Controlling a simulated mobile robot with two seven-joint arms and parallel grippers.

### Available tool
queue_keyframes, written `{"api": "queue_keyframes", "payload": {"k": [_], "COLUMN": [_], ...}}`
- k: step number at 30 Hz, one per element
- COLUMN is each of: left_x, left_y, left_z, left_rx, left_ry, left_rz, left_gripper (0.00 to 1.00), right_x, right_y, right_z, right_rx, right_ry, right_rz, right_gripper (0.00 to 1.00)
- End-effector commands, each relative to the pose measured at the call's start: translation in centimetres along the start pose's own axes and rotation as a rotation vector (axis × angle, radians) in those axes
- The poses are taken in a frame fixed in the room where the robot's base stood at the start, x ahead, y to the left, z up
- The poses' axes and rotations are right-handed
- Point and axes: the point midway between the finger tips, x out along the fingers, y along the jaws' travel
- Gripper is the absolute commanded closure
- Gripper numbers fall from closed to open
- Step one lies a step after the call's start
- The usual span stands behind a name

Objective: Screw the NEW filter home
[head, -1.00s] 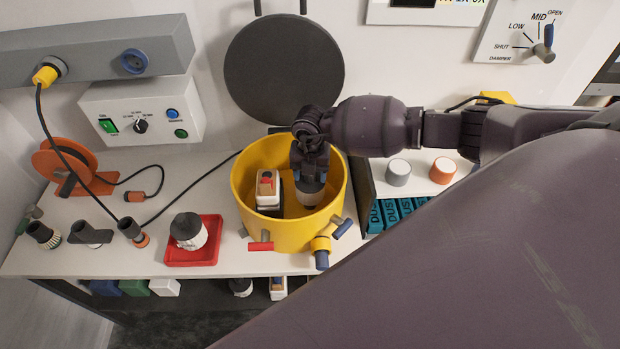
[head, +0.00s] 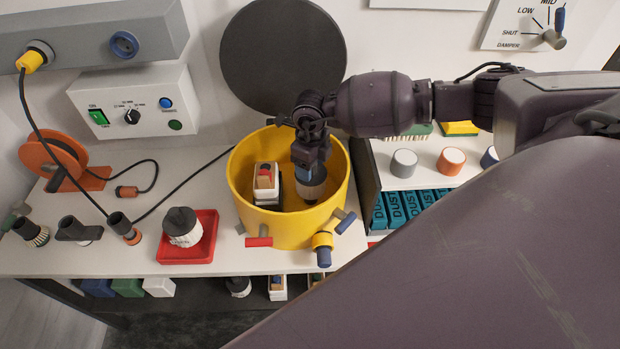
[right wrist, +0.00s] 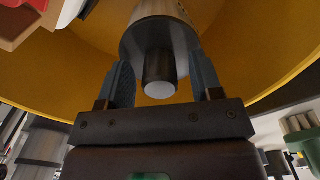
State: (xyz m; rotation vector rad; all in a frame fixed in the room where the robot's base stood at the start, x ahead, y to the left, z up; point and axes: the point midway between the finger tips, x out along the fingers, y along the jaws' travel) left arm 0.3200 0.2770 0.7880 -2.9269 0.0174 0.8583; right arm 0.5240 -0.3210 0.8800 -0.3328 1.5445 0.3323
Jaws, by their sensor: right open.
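A pale cylindrical filter (head: 312,188) with a dark neck stands inside the yellow drum (head: 243,213), at its right side. I cannot read any marking that tells whether it is the new one. My right gripper (head: 309,172) reaches down into the drum over it. In the right wrist view its open fingers (right wrist: 162,75) stand on both sides of the filter's dark neck (right wrist: 158,52), with gaps visible. The filter's lower end and its seat are hidden. Another white canister with a dark top (head: 183,231) stands in a red tray (head: 207,247). My left gripper is not in view.
A white block with a red part (head: 266,181) stands left of the filter inside the drum. Short handles and a yellow-blue fitting (head: 323,244) stick out of the drum's front. A round dark lid (head: 283,58) stands behind. Shelves with teal boxes (head: 397,209) flank the right side.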

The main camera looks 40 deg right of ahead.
Motion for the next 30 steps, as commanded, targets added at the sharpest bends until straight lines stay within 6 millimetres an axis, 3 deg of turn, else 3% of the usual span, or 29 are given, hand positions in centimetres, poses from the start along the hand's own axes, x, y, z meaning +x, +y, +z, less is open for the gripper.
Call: {"api": "queue_keyframes", "payload": {"k": [21, 30], "left_x": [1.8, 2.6], "left_y": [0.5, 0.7], "left_z": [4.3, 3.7], "left_rx": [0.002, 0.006], "left_ry": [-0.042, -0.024], "left_rz": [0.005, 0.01], "left_gripper": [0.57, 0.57], "right_x": [0.3, 0.2], "right_y": [0.0, 0.0], "right_z": [0.0, 0.0], "right_rx": [-0.79, -1.07], "right_ry": [0.002, 0.002], "right_rz": [0.001, 0.002], "right_gripper": [0.4, 0.4]}}
